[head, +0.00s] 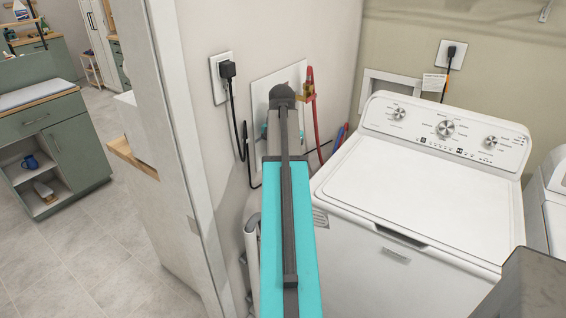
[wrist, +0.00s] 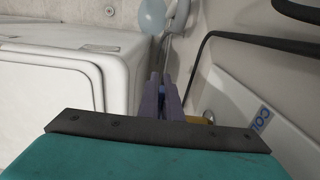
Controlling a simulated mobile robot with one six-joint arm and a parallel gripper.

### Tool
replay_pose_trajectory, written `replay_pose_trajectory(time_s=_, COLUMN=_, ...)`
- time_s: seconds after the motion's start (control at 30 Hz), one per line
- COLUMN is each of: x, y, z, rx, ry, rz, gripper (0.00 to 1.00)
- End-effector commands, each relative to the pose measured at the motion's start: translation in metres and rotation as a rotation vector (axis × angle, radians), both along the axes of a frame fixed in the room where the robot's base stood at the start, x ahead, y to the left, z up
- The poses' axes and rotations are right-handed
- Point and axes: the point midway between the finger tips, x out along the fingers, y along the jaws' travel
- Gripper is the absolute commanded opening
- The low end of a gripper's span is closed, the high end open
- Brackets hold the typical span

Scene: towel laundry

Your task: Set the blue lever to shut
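The blue lever (wrist: 163,90) shows only as a small blue patch between the two purple-grey fingers of my gripper (wrist: 161,80) in the wrist view. The fingers are close together around it, but I cannot tell whether they press on it. A brass-coloured fitting (wrist: 201,118) sits just right of the fingers, near a label with blue letters (wrist: 262,118). In the head view my arm reaches to the white wall panel (head: 263,92) and hides the gripper and most of the blue lever's surroundings. The lever's angle is not clear.
A red handle and hose (head: 312,95) hang right of my arm at the panel. A white washer (head: 415,185) stands close on the right. A black plug and cord (head: 228,70) are on the wall to the left. In the wrist view a dark bar (wrist: 250,36) crosses the upper right.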

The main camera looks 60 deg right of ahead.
Motion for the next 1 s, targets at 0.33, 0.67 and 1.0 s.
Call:
replay_pose_trajectory(time_s=0.33, x=-0.0003, y=-0.0007, z=0.0018, rx=0.023, ry=-0.001, rz=-0.001, gripper=0.00)
replay_pose_trajectory(time_s=0.67, x=-0.0002, y=-0.0004, z=0.0017, rx=0.023, ry=-0.001, rz=-0.001, gripper=0.12)
replay_pose_trajectory(time_s=1.0, x=0.0001, y=0.0003, z=0.0030, rx=0.024, ry=-0.001, rz=0.000, gripper=0.12)
